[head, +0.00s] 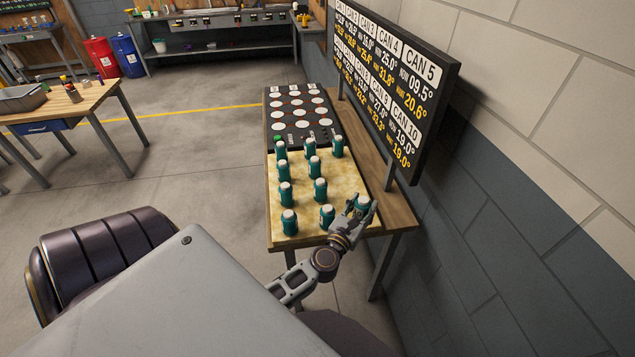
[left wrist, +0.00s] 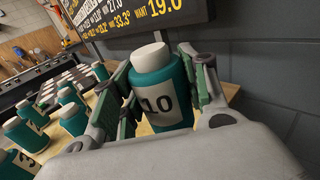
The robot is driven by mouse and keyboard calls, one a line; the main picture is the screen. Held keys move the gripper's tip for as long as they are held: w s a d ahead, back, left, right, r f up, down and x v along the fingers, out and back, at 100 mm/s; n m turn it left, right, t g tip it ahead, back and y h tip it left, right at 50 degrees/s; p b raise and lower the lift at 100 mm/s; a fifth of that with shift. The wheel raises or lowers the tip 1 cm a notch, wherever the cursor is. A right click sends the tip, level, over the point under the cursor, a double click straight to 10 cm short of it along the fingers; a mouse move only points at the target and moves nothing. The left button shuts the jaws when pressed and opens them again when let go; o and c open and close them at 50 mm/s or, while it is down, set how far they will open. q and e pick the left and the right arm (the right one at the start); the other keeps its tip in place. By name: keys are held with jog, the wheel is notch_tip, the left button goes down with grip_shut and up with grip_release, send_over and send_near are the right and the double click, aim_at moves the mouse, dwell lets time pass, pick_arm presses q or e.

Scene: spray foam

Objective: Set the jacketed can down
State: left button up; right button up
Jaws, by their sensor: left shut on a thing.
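The jacketed can (head: 362,202) has a teal jacket, a white cap and a label reading 10, which shows in the left wrist view (left wrist: 158,100). My left gripper (head: 362,210) is shut on it, with one green-padded finger on each side. The can is upright in the head view, at the front right corner of the tan mat (head: 303,219). I cannot tell whether its base touches the surface. The gripper hides its lower part. My right gripper is not in view.
Several like teal cans, one of them here (head: 327,216), stand in rows on the mat to the left and behind. A black panel with white discs (head: 299,115) lies beyond. A display board (head: 390,70) and the wall (head: 540,200) are close on the right.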

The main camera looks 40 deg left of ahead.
pick_arm(q)
jog(key=w+a+r+n+g+y+b, duration=0.2)
jog(key=w+a+n+g+y+b, duration=0.2)
jog(key=w+a, duration=0.6)
jog(key=w+a+r+n+g+y+b, duration=0.1)
jog(key=w+a+n+g+y+b, duration=0.3)
jog(key=w+a+y, duration=0.5)
jog(key=w+a+n+b, duration=0.1)
jog(key=w+n+b, duration=0.1)
jog(key=b, duration=0.1)
jog(key=shift+a+r+g, duration=0.2)
jog(key=shift+r+g, duration=0.1)
jog(key=shift+r, duration=0.05)
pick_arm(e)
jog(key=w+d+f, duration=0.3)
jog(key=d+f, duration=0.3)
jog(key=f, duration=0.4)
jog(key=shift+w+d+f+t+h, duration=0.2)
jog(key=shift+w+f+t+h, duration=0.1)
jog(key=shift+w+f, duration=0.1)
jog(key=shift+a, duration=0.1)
